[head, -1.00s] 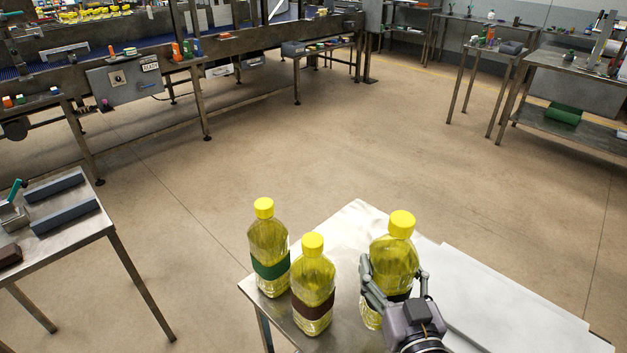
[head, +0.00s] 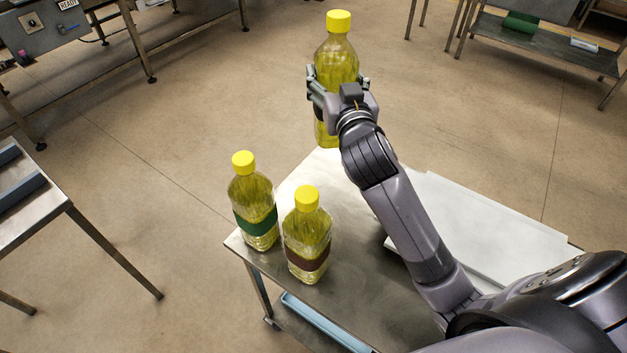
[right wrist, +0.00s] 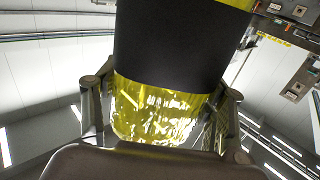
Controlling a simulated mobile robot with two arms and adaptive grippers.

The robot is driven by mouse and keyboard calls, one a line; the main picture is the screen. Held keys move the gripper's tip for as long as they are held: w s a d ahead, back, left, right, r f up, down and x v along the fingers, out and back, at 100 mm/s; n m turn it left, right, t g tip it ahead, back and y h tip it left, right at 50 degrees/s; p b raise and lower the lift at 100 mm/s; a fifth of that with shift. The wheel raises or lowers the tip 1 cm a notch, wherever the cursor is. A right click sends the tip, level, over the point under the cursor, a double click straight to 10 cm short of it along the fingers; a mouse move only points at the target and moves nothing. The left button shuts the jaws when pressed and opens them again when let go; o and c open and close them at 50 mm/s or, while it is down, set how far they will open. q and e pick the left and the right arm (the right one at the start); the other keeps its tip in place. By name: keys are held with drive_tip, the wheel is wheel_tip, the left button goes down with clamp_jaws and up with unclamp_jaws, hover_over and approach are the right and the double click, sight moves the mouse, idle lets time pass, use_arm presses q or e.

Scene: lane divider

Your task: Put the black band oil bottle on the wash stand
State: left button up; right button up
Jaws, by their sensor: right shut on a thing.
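The black band oil bottle (head: 337,62) has a yellow cap and yellow oil. It is upright in my right gripper (head: 338,88), held above the far end of the steel table. The gripper is shut around its middle and hides most of the band in the head view. In the right wrist view the wide black band (right wrist: 170,45) fills the upper middle, with the clear yellow bottle base (right wrist: 160,110) between the fingers. My left gripper is not in view. I cannot identify the wash stand for certain in these frames.
A green band bottle (head: 253,205) and a brown band bottle (head: 307,240) stand on the near steel table (head: 350,290). White sheets (head: 490,230) lie at its right. Another steel table (head: 30,210) stands at the left. Open floor (head: 220,100) lies between the tables and the conveyor.

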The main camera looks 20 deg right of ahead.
wheel_tip(320, 180, down, 14)
drive_tip(key=shift+s+b, duration=0.1)
drive_tip(key=shift+b, duration=0.7)
drive_tip(key=shift+f+b, duration=0.55)
drive_tip(key=shift+f, duration=2)
drive_tip(key=shift+f, duration=0.15)
drive_tip(key=o, duration=1.9)
drive_tip(key=shift+f, duration=0.1)
drive_tip(key=shift+o, duration=0.2)
drive_tip(key=shift+s, duration=0.15)
